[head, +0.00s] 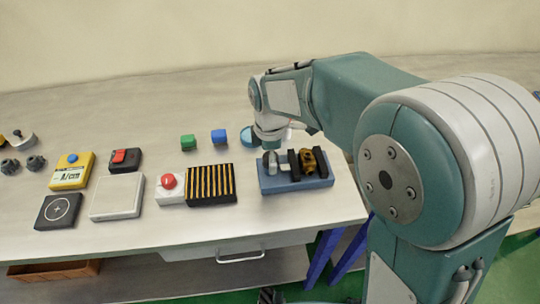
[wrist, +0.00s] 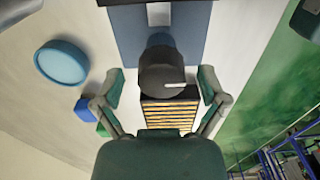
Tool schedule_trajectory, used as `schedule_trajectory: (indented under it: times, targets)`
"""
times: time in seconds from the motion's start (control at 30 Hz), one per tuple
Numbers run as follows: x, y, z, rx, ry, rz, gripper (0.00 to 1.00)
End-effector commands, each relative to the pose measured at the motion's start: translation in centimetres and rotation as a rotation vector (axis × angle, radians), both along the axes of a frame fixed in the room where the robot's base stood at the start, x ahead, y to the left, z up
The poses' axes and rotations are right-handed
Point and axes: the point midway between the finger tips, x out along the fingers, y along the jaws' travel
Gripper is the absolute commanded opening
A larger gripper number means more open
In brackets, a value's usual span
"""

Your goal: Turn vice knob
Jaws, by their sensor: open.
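The vice stands on a blue base (head: 300,186) at the right of the bench in the head view. It has black jaws and a brass-coloured piece (head: 308,160) at its right. In the wrist view, the dark round vice knob (wrist: 163,70) with a white line on its face is in front of the blue base (wrist: 192,40). My gripper (wrist: 160,76) is open, with one finger on each side of the knob. Gaps show between the fingers and the knob. In the head view my arm comes down over the vice's left end and partly hides it.
A striped black and yellow pad (head: 211,184) and a red button on a white box (head: 171,189) are left of the vice. A blue round dish (wrist: 62,63), a blue block (head: 219,136) and a green block (head: 188,141) stand behind. Bare bench lies between.

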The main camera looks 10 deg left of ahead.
Motion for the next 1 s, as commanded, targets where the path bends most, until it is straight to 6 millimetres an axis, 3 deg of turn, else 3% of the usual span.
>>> schedule_trajectory:
  times: [0.03, 0.07, 0.2, 0.23, 0.67, 1.0]
  targets:
    - [0.00, -0.01, 0.01, 0.000, 0.000, 0.000, 0.92]
    - [0.01, -0.01, 0.02, 0.000, 0.000, 0.000, 0.83]
    - [0.01, 0.00, 0.03, 0.000, 0.000, 0.000, 0.21]
    - [0.02, 0.01, 0.03, 0.000, 0.000, 0.000, 0.09]
    - [0.06, 0.07, -0.03, -0.001, -0.001, -0.042, 0.10]
    - [0.07, 0.07, -0.05, -0.001, -0.002, -0.267, 0.10]
